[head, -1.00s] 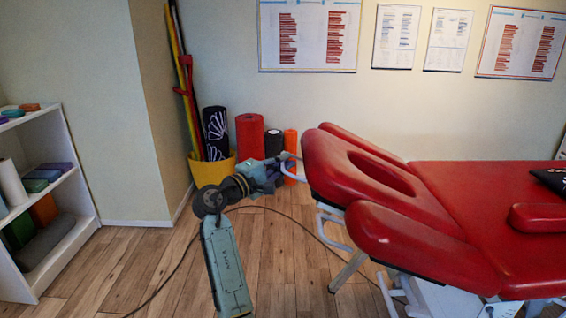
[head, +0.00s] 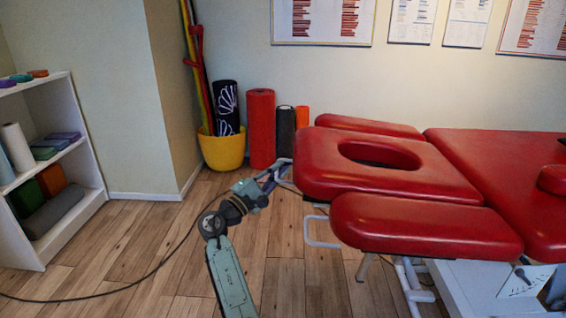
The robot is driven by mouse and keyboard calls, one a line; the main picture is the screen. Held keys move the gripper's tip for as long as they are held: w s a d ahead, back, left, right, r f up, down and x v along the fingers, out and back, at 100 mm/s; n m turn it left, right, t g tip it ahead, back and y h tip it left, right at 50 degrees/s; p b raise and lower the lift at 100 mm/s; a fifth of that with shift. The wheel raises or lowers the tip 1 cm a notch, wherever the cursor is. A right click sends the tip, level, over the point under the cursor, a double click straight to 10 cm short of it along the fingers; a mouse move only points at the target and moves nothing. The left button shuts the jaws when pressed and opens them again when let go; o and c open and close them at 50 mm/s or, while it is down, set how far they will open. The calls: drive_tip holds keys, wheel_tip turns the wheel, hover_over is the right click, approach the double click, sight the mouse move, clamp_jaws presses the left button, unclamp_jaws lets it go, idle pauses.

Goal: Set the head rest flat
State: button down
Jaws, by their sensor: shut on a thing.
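The red padded head rest (head: 318,168), with an oval face hole, is at the left end of the red treatment table (head: 460,165). It looks about level with the table top and with the arm pads beside it. My gripper (head: 281,170) is at the left edge of the head rest, shut on the pale bar handle (head: 287,183) that sticks out there. My fingers are small in this view and partly cover the handle.
Red arm pads flank the head rest, one in front (head: 420,225) and one behind (head: 368,126). A yellow bucket (head: 222,152) and upright rolls (head: 261,128) stand by the wall. A white shelf (head: 88,160) is at left. A cable (head: 150,270) crosses the open wooden floor.

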wheel_tip(320, 180, down, 7)
drive_tip(key=n+t+b, duration=0.1)
drive_tip(key=b, duration=0.2)
drive_tip(key=shift+n, duration=0.3)
drive_tip(key=shift+a+r, duration=0.1)
drive_tip(key=shift+r, duration=0.05)
drive_tip(key=c, duration=1.7)
unclamp_jaws()
drive_tip(key=shift+s+a, duration=0.1)
drive_tip(key=shift+a, duration=0.05)
drive_tip(key=v, duration=1.1)
drive_tip(key=shift+s+a+f, duration=0.15)
drive_tip(key=shift+s+f, duration=0.15)
